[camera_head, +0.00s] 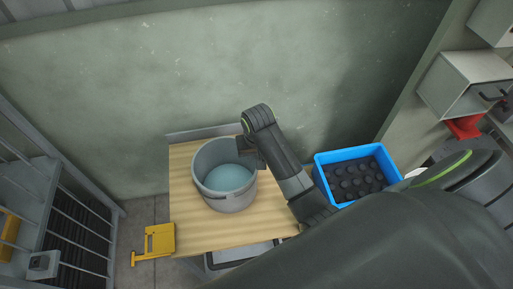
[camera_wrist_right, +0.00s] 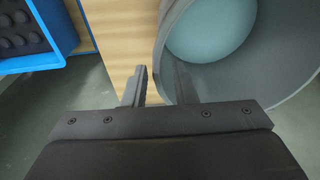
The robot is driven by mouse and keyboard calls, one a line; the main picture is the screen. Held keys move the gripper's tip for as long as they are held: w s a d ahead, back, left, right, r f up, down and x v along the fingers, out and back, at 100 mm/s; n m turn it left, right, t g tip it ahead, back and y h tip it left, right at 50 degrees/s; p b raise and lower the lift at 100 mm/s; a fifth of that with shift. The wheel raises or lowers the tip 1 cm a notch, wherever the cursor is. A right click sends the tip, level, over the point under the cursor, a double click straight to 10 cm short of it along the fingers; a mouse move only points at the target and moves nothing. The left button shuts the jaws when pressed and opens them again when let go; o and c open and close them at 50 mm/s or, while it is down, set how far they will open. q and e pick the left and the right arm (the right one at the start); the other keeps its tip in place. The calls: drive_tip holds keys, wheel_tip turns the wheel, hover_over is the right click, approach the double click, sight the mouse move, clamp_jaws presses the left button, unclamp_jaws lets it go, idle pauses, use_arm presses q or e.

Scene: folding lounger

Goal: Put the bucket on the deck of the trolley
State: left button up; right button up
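The bucket (camera_head: 211,194) is a grey round pail, upright, with a pale blue surface inside. In the head view it stands over a light wooden top (camera_head: 185,228); I cannot tell whether this is the trolley's deck. My right gripper (camera_head: 252,153) is at the bucket's back right rim. In the right wrist view the fingers (camera_wrist_right: 160,85) are apart, one outside the bucket and one over its inside. The bucket's wall (camera_wrist_right: 164,62) lies between them, with a small gap at the outer finger. My left gripper is not in view.
A blue crate (camera_head: 322,157) with dark round items stands right of the wooden top. A yellow piece (camera_head: 160,240) is at its front left corner. A barred metal frame (camera_head: 75,217) stands at left, and a wall (camera_head: 150,80) rises behind.

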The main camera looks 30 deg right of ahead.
drive_tip(key=r, duration=0.4)
drive_tip(key=shift+s+a+r, duration=0.1)
drive_tip(key=shift+s+r, duration=0.15)
drive_tip(key=shift+r, duration=0.15)
drive_tip(key=shift+s+r+p, duration=0.1)
drive_tip(key=shift+r+p, duration=0.3)
drive_tip(key=shift+r, duration=0.3)
drive_tip(key=shift+f, duration=0.1)
